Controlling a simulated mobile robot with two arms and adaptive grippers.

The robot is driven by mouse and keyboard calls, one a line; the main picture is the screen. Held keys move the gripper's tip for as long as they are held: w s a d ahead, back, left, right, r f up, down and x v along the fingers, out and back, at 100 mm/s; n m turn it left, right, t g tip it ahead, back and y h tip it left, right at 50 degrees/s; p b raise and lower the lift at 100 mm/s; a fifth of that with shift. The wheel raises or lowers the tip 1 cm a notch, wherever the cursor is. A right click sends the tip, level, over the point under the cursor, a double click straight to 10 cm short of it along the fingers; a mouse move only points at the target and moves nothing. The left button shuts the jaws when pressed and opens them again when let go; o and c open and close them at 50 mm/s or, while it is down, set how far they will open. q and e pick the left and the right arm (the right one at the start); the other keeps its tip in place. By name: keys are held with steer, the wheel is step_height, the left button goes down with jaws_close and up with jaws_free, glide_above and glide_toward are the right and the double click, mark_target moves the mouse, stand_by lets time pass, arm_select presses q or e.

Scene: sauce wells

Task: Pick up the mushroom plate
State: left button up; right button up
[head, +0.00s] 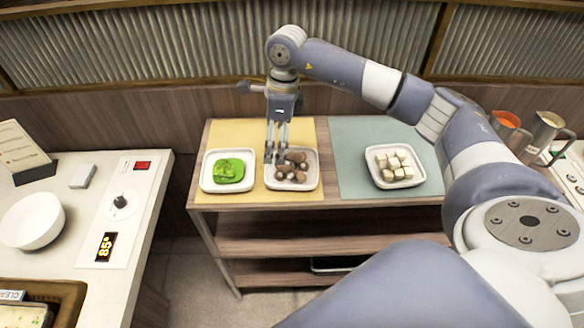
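The mushroom plate (309,183) is a white, square plate with brown mushrooms (293,170) on it. It sits on the yellow mat on the wooden cart. My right gripper (275,156), on the arm coming in from the right, points straight down at the left side of this plate. Its fingertips are at or just above the left rim, beside the mushrooms. A narrow gap shows between the fingers, but I cannot tell whether they grip the rim. The plate looks level and resting on the mat. My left gripper is out of view.
A plate of green vegetables (207,184) stands close on the left. A plate of white cubes (416,180) sits on the green mat (345,140). A counter (85,240) with a white bowl (32,220) is at left. Metal pitchers (543,135) stand at right.

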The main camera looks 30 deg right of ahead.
steer(key=h, duration=0.2)
glide_above(291, 165)
steer(key=f, duration=0.2)
steer(key=f+p, duration=0.1)
steer(key=f, duration=0.1)
steer(key=shift+w+d+p, duration=0.1)
steer(key=shift+d+p, duration=0.1)
steer(key=shift+p, duration=0.1)
steer(key=shift+f+p, duration=0.35)
steer(key=shift+f, duration=0.1)
steer(key=f+p, duration=0.1)
steer(key=f, duration=0.1)
steer(key=f+p, duration=0.1)
steer(key=f, duration=0.1)
steer(key=shift+s+a+f, duration=0.15)
steer(key=shift+s+f, duration=0.05)
steer(key=shift+f, duration=0.15)
steer(key=shift+f, duration=0.15)
steer(key=c, duration=1.4)
